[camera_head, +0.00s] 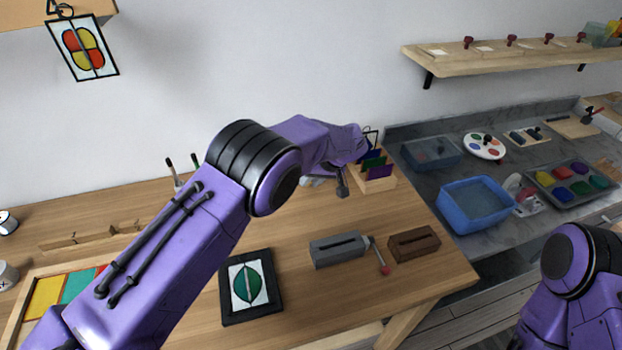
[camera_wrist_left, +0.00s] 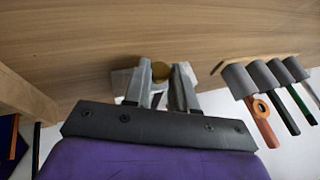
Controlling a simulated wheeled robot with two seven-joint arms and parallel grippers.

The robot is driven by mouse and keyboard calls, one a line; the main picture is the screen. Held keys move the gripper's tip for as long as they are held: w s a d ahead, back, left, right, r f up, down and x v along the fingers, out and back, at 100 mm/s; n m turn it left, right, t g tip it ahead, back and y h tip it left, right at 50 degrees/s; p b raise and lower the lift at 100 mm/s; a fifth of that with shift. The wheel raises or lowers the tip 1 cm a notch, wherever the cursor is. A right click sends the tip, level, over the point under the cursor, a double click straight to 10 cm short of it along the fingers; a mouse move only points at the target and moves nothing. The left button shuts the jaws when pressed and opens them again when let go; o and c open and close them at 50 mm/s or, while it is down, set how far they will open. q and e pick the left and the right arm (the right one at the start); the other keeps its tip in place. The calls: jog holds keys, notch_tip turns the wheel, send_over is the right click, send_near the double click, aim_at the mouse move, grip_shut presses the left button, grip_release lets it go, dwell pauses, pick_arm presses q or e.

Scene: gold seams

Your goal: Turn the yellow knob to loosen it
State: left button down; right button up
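The yellow knob (camera_wrist_left: 161,71) shows in the left wrist view as a small round brownish-yellow cap. It sits between the two fingertips of my left gripper (camera_wrist_left: 160,82). The fingers stand apart, one on each side of it; I cannot tell whether they press on it. Pale grey parts show beside the fingers, partly hidden by them. In the head view my left gripper (camera_head: 322,181) is low over the back of the wooden table, mostly hidden by its own arm, and the knob cannot be made out there. My right gripper is out of view; only part of that arm shows.
A wooden rack (camera_head: 378,183) with coloured sheets stands right beside my left gripper. Several handled tools (camera_wrist_left: 262,105) show close by in the left wrist view. A grey block (camera_head: 338,249), a brown block (camera_head: 414,244) and a framed leaf panel (camera_head: 251,287) lie nearer.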

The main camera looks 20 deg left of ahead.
pick_arm(q)
jog(key=shift+s+a+r+t+h+p, duration=0.15)
jog(key=shift+h+p, duration=0.15)
jog(key=shift+p, duration=0.45)
jog(key=shift+w+a+r+t+h+p, duration=0.15)
jog(key=shift+h+p, duration=0.15)
jog(key=shift+p, duration=0.45)
jog(key=shift+s+f+n+t+h+p, duration=0.1)
jog(key=shift+s+n+t+h+p, duration=0.15)
jog(key=shift+t+h+p, duration=0.3)
jog(key=shift+a+f+n+t+h, duration=0.15)
jog(key=shift+t+h, duration=0.1)
jog(key=shift+h, duration=0.2)
jog(key=shift+r+n+t+h, duration=0.1)
jog(key=shift+t+h, duration=0.1)
jog(key=shift+h, duration=0.2)
jog(key=shift+s+a+f+t+h, duration=0.1)
jog(key=shift+s+t+h, duration=0.05)
jog(key=shift+t+h, duration=0.4)
jog(key=shift+h, duration=0.25)
jog(key=c, duration=1.2)
grip_release()
jog(key=shift+f, duration=0.1)
jog(key=b+v, duration=0.1)
jog(key=v, duration=0.9)
jog(key=shift+r, duration=0.25)
